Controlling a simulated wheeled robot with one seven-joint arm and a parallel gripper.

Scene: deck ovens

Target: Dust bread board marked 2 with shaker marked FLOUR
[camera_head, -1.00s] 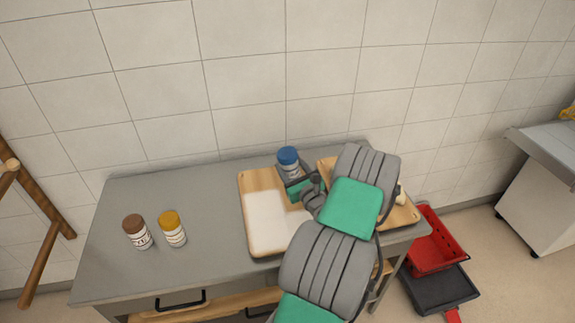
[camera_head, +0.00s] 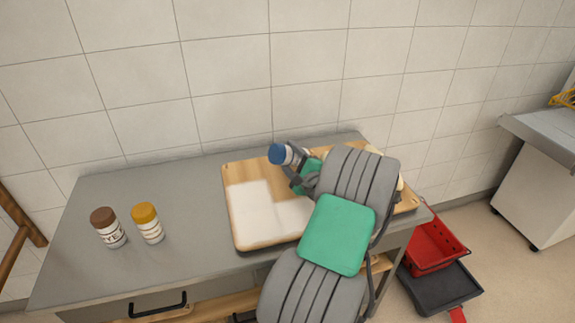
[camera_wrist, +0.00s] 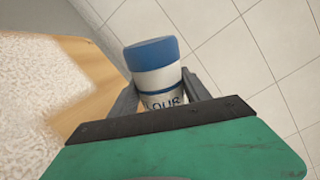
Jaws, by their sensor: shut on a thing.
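My gripper (camera_head: 296,163) is shut on the FLOUR shaker (camera_head: 280,154), a white jar with a blue lid. In the head view the shaker is tilted, its blue lid pointing left, above the back part of a wooden board (camera_head: 236,176). The wrist view shows the shaker (camera_wrist: 156,78) between the fingers, with "LOUR" readable. The board has a white, dusted-looking area over much of its left and front; bare wood shows along the back. My arm hides its right side. A second board (camera_head: 408,205) is partly hidden behind my arm. No board number is readable.
A brown-lidded shaker (camera_head: 109,228), its label ending in "YE", and a yellow-lidded shaker (camera_head: 148,224) stand on the left of the grey table (camera_head: 185,195). A tiled wall is behind. A red crate (camera_head: 434,247) is at the right on the floor.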

